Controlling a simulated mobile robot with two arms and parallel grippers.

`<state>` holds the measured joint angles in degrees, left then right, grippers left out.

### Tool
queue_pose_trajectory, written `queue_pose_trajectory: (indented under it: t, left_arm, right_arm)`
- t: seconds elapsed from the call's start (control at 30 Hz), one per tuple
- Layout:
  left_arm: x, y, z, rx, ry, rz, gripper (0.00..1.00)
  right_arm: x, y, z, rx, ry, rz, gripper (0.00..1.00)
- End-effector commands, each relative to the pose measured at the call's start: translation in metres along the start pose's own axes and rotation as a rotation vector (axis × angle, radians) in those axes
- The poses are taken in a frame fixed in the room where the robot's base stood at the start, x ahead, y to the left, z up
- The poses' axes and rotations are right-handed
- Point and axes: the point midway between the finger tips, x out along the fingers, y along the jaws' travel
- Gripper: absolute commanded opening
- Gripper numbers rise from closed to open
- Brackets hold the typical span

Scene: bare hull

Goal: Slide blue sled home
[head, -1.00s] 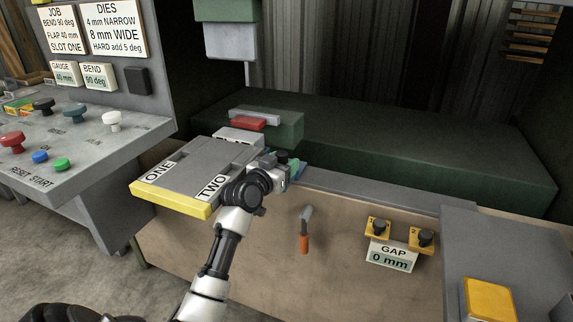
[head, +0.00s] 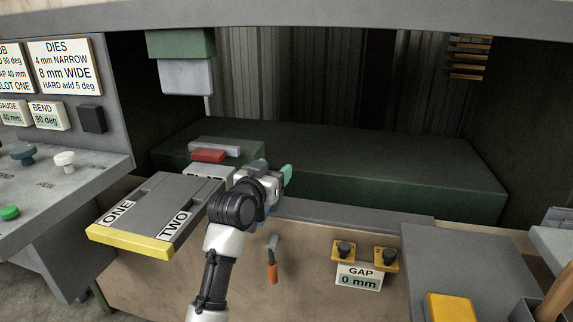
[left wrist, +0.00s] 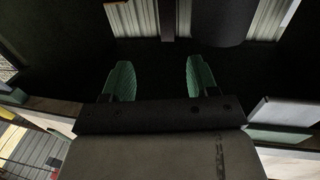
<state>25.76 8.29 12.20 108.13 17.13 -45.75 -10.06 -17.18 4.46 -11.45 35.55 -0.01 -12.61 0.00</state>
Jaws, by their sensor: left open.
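My left gripper (head: 276,174) is open and empty, with green fingertips, above the front edge of the machine bed, right of the red block. Its two spread fingers show in the left wrist view (left wrist: 159,78) with a dark surface beyond and nothing between them. A small bluish patch shows just below the gripper in the head view; I cannot tell whether it is the blue sled, as my wrist hides most of that spot. My right gripper is not in view.
A grey tray with a yellow front edge (head: 130,243), marked ONE and TWO, juts out at left. A red block (head: 209,156) sits behind it. An orange-handled lever (head: 272,262) and the GAP label (head: 359,276) are on the front panel. The dark green bed (head: 380,165) is clear.

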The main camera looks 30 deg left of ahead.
Motion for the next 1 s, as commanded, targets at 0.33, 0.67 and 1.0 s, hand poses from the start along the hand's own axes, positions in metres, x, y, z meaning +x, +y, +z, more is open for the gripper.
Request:
queue_pose_trajectory:
  t: [0.33,0.67,1.0]
  left_arm:
    - [0.001,0.036,-0.021,-0.001,-0.002,0.000,0.59]
    - [0.001,0.037,-0.021,0.001,-0.003,-0.001,0.59]
    - [0.016,0.048,0.150,0.016,-0.288,0.004,0.59]
  right_arm:
    - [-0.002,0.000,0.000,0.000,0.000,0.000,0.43]
    - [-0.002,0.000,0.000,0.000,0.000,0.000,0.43]
    - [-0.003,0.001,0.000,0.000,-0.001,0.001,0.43]
